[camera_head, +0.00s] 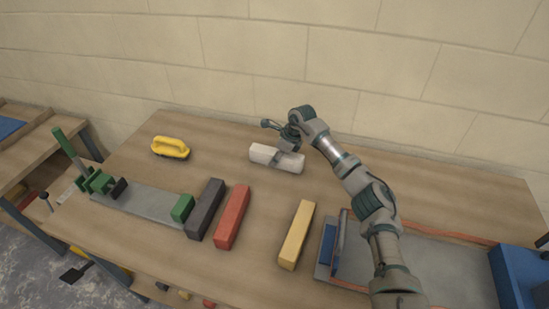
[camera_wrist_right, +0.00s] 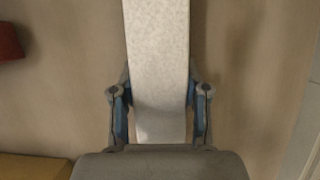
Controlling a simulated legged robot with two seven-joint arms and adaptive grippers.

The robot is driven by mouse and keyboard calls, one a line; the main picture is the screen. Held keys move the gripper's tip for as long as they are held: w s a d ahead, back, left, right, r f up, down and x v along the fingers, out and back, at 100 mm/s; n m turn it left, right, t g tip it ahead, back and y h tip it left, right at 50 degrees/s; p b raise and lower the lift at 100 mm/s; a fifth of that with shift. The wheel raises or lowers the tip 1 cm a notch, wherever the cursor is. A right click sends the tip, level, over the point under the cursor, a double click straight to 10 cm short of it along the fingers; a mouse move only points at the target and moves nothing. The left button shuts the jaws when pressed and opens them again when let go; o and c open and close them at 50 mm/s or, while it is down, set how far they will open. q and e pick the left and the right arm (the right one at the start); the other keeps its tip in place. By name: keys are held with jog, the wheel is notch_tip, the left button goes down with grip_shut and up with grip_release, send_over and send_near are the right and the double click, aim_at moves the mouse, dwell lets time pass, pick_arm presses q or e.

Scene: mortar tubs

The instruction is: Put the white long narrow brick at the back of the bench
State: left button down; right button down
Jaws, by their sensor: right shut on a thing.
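The white long narrow brick (camera_head: 263,155) lies lengthwise toward the back of the bench (camera_head: 340,240) in the head view, close to the wall. My right gripper (camera_head: 283,155) is over the brick's middle and shut on it. In the right wrist view the white brick (camera_wrist_right: 158,60) runs up between the two fingers of the right gripper (camera_wrist_right: 160,115), one finger on each side. I cannot tell whether the brick touches the bench top. My left gripper is not in view.
A yellow-handled tool (camera_head: 170,148) lies left of the white brick. Dark grey (camera_head: 206,209), red (camera_head: 232,217) and yellow (camera_head: 297,235) bricks lie in front. A green clamp (camera_head: 100,183) stands at the left and a blue object (camera_head: 515,275) at the right. The back right is clear.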

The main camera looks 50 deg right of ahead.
jog(key=shift+d+r, duration=0.1)
jog(key=shift+a+r, duration=0.15)
jog(key=shift+a, duration=0.75)
jog(key=shift+d, duration=0.1)
jog(key=c, duration=0.5)
grip_release()
jog(key=shift+d+f, duration=0.3)
jog(key=shift+d, duration=0.05)
jog(key=shift+d+f, duration=0.15)
jog(key=shift+d, duration=0.05)
jog(key=shift+a, duration=0.1)
jog(key=shift+s+a+r, duration=0.1)
jog(key=shift+a+r, duration=0.1)
jog(key=shift+r, duration=0.2)
jog(key=v, duration=0.7)
jog(key=d+v, duration=0.1)
jog(key=v, duration=0.2)
jog(key=shift+s+d+r, duration=0.1)
jog(key=shift+s, duration=0.05)
jog(key=shift+s+r, duration=0.1)
jog(key=shift+r, duration=0.15)
jog(key=shift+a+r, duration=0.2)
jog(key=shift+a, duration=0.05)
